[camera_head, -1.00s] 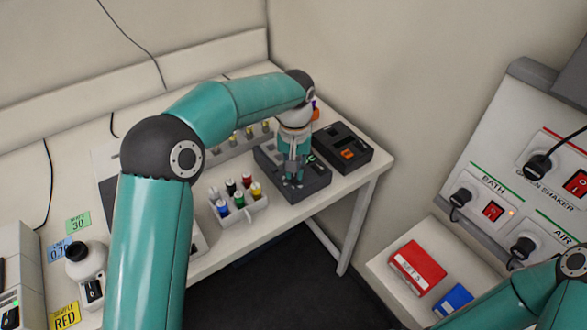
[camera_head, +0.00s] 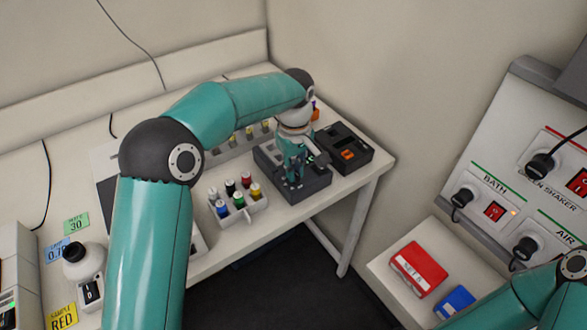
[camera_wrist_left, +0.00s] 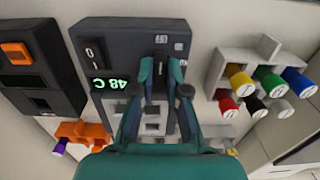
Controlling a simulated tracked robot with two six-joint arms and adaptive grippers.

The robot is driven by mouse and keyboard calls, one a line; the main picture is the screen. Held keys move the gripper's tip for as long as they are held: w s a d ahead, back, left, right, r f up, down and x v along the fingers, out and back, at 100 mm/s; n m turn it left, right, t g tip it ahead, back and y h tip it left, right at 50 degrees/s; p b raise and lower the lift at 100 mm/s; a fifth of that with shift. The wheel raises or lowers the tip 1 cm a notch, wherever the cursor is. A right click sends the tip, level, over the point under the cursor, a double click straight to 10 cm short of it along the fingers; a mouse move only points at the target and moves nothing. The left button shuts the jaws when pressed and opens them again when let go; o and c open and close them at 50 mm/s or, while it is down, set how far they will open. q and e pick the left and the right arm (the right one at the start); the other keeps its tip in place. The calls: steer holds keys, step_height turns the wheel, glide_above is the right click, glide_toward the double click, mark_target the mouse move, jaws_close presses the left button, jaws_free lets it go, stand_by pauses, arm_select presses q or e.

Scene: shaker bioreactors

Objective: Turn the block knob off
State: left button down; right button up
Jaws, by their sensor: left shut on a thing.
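The block heater is a dark grey box (camera_head: 316,187) on the bench in the head view. It also shows in the left wrist view (camera_wrist_left: 88,30), with a rocker switch (camera_wrist_left: 93,52) and a green lit display (camera_wrist_left: 109,83) that looks like 48 C, upside down. My left gripper (camera_head: 293,180) is over this box, pointing down. In the left wrist view its fingertips (camera_wrist_left: 161,66) are closed around the small dark block knob (camera_wrist_left: 161,66), which they mostly hide. My right gripper is out of view; only part of the right arm shows.
Another dark device with an orange switch (camera_head: 348,155) stands right beside the block. A rack of coloured-cap bottles (camera_head: 238,209) stands on the other side. A wall panel (camera_head: 483,165) with plugs and red switches is at the right, above red and blue boxes.

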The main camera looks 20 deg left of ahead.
arm_select(q)
steer(key=shift+w+r, duration=0.2)
steer(key=c, duration=1.3)
jaws_free()
steer(key=shift+o, duration=0.6)
steer(key=shift+s+f, duration=0.1)
steer(key=shift+f, duration=0.05)
step_height(320, 180, up, 12)
